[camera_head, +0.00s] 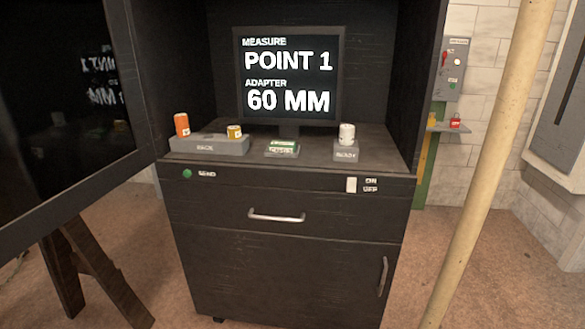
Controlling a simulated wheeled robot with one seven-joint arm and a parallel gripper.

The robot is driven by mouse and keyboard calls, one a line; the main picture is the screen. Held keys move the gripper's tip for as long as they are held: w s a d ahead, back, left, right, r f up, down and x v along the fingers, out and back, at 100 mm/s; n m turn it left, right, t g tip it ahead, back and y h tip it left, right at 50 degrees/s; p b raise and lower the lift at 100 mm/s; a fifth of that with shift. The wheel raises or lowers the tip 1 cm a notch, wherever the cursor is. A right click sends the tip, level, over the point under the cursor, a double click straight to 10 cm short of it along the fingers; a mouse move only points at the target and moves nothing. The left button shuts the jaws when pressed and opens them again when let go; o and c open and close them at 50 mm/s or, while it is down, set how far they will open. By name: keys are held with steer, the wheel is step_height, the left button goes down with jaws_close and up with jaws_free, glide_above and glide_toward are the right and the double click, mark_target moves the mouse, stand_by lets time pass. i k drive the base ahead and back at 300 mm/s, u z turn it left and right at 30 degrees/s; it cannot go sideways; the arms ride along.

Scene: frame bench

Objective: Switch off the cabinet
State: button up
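The dark cabinet (290,260) stands in front of me, with a drawer, a lower door and an open upper bay. A white rocker switch (351,185) sits on the right of its front strip, beside small ON and OFF labels (371,185). Which way the switch is set is too small to tell. A green round button (187,174) is on the left of the same strip. The monitor (289,75) in the bay is lit and reads MEASURE, POINT 1, ADAPTER, 60 MM. My gripper is not in view.
On the cabinet top are a grey rack (208,147) with orange and yellow cylinders, a green-and-white item on a block, and a white cylinder (346,134) on a labelled block. A glass-fronted panel (65,100) fills the left. A pale pole (490,160) stands right.

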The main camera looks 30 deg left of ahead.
mark_target(352, 182)
steer(key=z, duration=0.75)
steer(key=k, duration=1.1)
steer(key=u, duration=0.8)
steer(key=i, duration=1.05)
